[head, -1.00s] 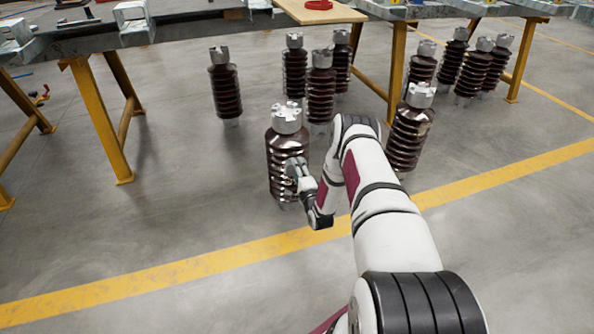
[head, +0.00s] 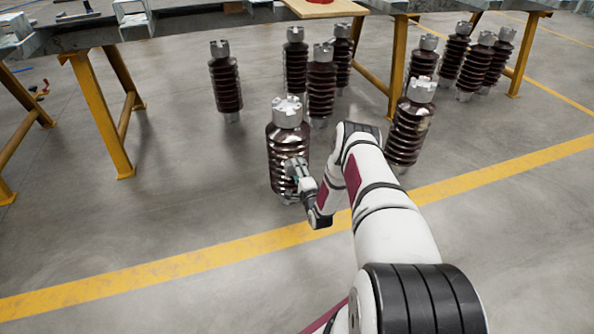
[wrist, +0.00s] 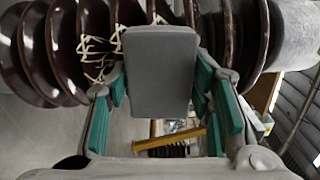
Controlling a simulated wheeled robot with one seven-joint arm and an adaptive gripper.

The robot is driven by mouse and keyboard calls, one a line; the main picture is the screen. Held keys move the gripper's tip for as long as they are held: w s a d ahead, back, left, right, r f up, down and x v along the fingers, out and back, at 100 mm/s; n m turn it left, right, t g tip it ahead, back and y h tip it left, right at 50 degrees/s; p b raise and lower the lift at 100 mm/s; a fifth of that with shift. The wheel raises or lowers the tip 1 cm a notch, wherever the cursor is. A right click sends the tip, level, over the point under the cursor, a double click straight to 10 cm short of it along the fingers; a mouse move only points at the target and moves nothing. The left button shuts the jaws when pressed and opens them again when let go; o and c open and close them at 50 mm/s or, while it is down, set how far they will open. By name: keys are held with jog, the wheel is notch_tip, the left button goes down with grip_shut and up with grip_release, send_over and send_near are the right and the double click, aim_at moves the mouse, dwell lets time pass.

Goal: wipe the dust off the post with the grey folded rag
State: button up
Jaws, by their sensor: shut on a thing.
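The post (head: 281,150) is a dark brown ribbed insulator with a grey metal cap, standing upright on the floor in the head view. In the wrist view the post (wrist: 60,45) lies across the top of the picture, with pale scribbled dust marks (wrist: 98,52) on its ribs left of the rag and a few above it. My gripper (head: 297,176) is at the post's lower right side. It is shut on the grey folded rag (wrist: 160,72), held between teal finger pads. The rag overlaps the ribs; I cannot tell whether it touches them.
Several similar brown posts stand behind, one close at the right (head: 408,135) beside my arm. A workbench on yellow legs (head: 100,115) runs along the back. A yellow floor line (head: 180,268) crosses in front. The floor at the front left is clear.

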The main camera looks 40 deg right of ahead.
aim_at(294, 145)
jog(key=shift+s+r+p, duration=0.1)
jog(key=shift+r+p, duration=1.65)
jog(key=shift+r, duration=1.45)
jog(key=shift+r+p, duration=0.9)
jog(key=shift+r, duration=0.8)
notch_tip(294, 145, down, 6)
jog(key=b, duration=0.6)
jog(key=shift+w+f, duration=0.15)
jog(key=shift+f, duration=1)
jog(key=shift+w+f, duration=0.1)
jog(key=shift+f, duration=1.05)
jog(key=shift+c, duration=0.4)
jog(key=shift+r+p, duration=2.9)
jog(key=shift+r, duration=2.5)
jog(key=shift+s+f, duration=0.1)
